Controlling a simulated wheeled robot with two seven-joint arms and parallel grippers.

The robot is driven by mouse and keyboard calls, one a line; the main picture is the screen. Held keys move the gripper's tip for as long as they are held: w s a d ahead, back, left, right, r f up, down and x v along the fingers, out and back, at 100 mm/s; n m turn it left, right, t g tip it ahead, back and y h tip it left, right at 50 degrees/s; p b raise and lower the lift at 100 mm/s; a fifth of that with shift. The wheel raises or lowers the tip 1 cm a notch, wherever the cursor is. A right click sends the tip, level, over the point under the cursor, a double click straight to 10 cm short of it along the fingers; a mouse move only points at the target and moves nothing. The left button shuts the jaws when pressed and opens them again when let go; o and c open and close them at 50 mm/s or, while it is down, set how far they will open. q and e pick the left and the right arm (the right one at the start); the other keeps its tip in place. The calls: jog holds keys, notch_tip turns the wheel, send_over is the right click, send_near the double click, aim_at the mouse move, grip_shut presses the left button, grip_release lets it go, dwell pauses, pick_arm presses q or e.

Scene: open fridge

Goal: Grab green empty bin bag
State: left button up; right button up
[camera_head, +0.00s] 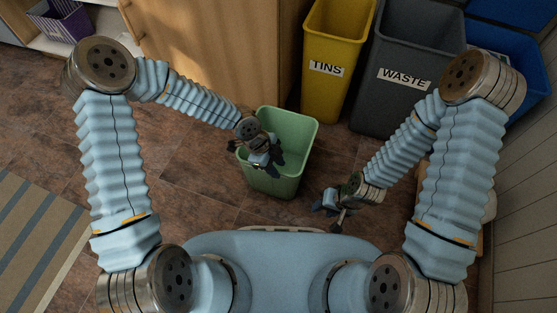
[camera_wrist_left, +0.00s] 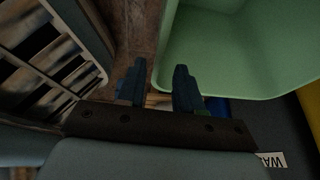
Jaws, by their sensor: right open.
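A light green bin (camera_head: 297,128) stands on the floor in front of me, its mouth open and its visible inside empty. I cannot make out a separate bag in it. My left gripper (camera_head: 264,163) is over the bin's left part in the head view. In the left wrist view the bin (camera_wrist_left: 240,50) fills the upper right, with its rim close to the fingers. The left fingers (camera_wrist_left: 159,88) are apart with nothing clearly held between them; contact with the rim is unclear. My right gripper (camera_head: 332,208) is open and empty, to the right of the bin.
A yellow TINS bin (camera_head: 325,85) and a dark grey WASTE bin (camera_head: 395,95) stand behind the green bin, with blue bins (camera_head: 510,60) at the far right. A wooden cabinet (camera_head: 210,45) is behind. Tiled floor (camera_head: 190,185) is clear to the left, near a striped rug (camera_head: 35,240).

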aim_at(281, 173)
pick_arm(q)
jog(key=b+x, duration=0.1)
jog(key=x, duration=0.3)
jog(key=shift+s+f, duration=0.1)
jog(key=shift+f, duration=0.1)
jog(key=shift+a, duration=0.1)
jog(key=shift+c, duration=0.5)
jog(key=shift+r, duration=0.1)
grip_shut()
